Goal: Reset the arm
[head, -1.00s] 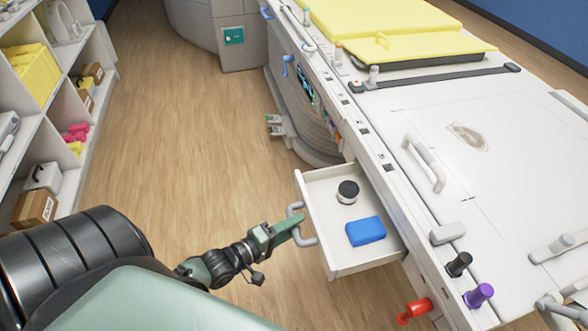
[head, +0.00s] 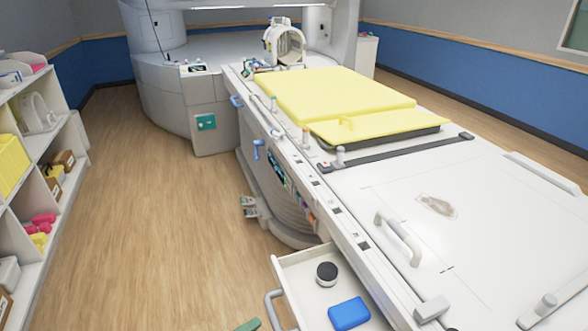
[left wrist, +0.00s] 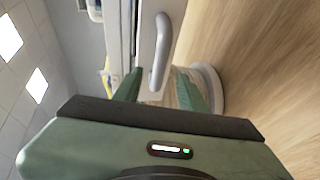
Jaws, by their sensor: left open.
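My left gripper shows in the left wrist view (left wrist: 158,92) with its two green fingers spread apart. The grey drawer handle (left wrist: 165,45) lies just ahead of the gap between them; nothing is gripped. In the head view only a green fingertip of this gripper (head: 248,325) shows at the bottom edge, a little left of the handle (head: 272,308) and apart from it. The white drawer (head: 292,272) is pulled out from the side of the scanner table (head: 480,240). My right gripper is in neither view.
The drawer holds a round black-topped item (head: 327,273) and a blue box (head: 349,313). A white shelf (head: 70,190) stands at the left. The wooden floor (head: 150,200) between shelf and table is clear. The scanner (head: 180,80) stands at the back.

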